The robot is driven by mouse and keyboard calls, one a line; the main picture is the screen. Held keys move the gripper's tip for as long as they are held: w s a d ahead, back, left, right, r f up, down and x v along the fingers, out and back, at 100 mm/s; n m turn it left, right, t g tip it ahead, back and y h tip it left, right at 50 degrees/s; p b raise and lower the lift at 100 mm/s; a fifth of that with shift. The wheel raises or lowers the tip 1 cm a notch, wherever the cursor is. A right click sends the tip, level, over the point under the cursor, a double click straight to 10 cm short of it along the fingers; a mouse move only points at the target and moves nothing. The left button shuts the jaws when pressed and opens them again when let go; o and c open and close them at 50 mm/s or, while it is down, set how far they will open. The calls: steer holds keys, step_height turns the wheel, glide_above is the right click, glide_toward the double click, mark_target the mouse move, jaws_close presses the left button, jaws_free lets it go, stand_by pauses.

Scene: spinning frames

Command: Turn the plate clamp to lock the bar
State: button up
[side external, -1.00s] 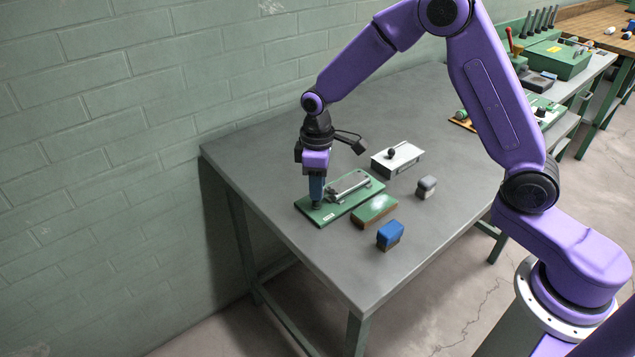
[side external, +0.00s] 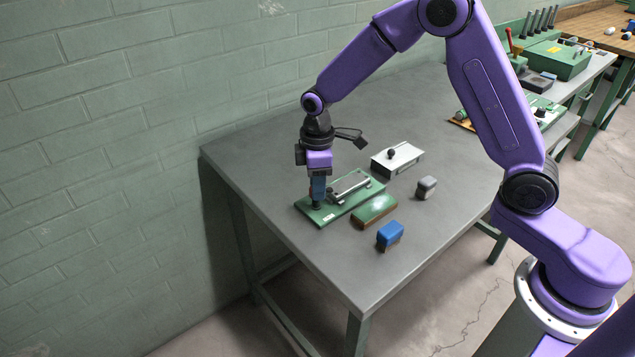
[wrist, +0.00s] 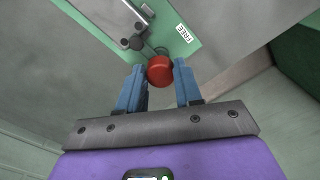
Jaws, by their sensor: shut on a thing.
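The green clamp plate (side external: 341,209) lies flat on the grey table and carries a silver metal bar (side external: 350,184). My gripper (side external: 317,204) points down at the plate's near left end. In the wrist view its blue fingers (wrist: 159,88) are shut on a red round knob (wrist: 159,70), one finger on each side. The knob is the clamp's handle; my fingers hide it in the side view. A white label reading "FREE" (wrist: 184,33) shows on the plate beside the knob. Whether the clamp overlaps the bar is not clear.
A green-topped block (side external: 374,210) lies close to the plate's right edge. A blue block (side external: 390,235) and a grey block (side external: 427,187) stand farther right. A white box with a black knob (side external: 398,159) is behind. The table's left side is clear.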

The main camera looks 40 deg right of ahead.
steer(key=o, duration=1)
steer(key=shift+o, duration=0.2)
steer(key=shift+r, duration=0.1)
step_height(320, 180, up, 17)
steer(key=shift+r, duration=0.2)
steer(key=s+d+f, duration=0.2)
steer(key=s, duration=0.8)
steer(key=s+d+f, duration=0.2)
steer(key=s+d, duration=0.1)
steer(key=s, duration=0.8)
steer(key=s+d+f+n, duration=0.1)
steer(key=s+d+f, duration=0.1)
steer(key=s, duration=0.9)
steer(key=shift+s+d+f, duration=0.15)
steer(key=shift+s+f, duration=0.05)
steer(key=shift+f, duration=0.25)
